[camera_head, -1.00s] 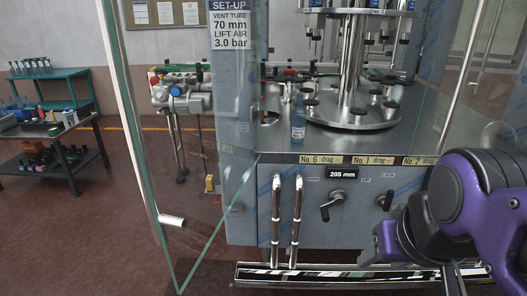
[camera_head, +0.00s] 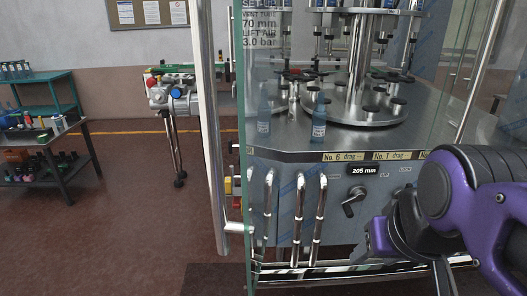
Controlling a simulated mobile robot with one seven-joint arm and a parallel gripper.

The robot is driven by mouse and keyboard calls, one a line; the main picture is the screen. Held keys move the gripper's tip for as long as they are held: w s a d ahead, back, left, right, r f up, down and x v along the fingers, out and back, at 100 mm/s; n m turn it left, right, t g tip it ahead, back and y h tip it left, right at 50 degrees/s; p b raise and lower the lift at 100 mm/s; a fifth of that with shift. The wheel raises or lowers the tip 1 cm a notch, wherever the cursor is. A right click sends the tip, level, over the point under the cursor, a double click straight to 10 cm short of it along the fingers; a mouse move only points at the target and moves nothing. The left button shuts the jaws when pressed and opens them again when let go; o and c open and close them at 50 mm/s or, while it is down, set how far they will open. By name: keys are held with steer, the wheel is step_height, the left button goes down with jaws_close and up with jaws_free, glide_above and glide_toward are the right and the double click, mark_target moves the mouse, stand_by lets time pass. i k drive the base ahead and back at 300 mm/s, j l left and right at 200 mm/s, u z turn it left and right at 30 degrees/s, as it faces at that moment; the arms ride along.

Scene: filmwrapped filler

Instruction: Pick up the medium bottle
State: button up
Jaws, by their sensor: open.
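A small blue bottle (camera_head: 319,118) with a pale label stands upright on the grey machine deck, left of the round turntable. A similar, fainter bottle shape (camera_head: 264,116) shows farther left through the glass; I cannot tell whether it is a reflection. No other bottle is near enough to compare sizes clearly. My gripper (camera_head: 410,258) is at the lower right, in front of the machine and below deck level. Its jaws are apart and empty, well away from the bottle. Part of it is cut off by the frame's bottom edge.
A glass panel (camera_head: 247,215) with a metal-edged post (camera_head: 212,130) stands at the machine's left front. Chrome handles (camera_head: 320,215) and a black lever (camera_head: 354,202) project from the front. A shelf cart (camera_head: 62,180) with several bottles is far left. Floor between is clear.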

mark_target(318, 115)
steer(key=j, duration=0.5)
steer(key=k+j+z, duration=0.1)
steer(key=j, duration=0.4)
steer(key=j+z, duration=0.1)
steer(key=j, duration=0.45)
steer(key=k+j, duration=0.1)
steer(key=j, duration=0.4)
steer(key=k+j+z, duration=0.1)
steer(key=j, duration=0.4)
steer(key=i+l, duration=0.1)
steer(key=l, duration=1)
steer(key=i+l, duration=0.15)
steer(key=l, duration=0.25)
steer(key=i+l+u, duration=0.1)
steer(key=l, duration=0.3)
steer(key=i+l+u, duration=0.35)
steer(key=i+l, duration=0.25)
steer(key=l, duration=0.15)
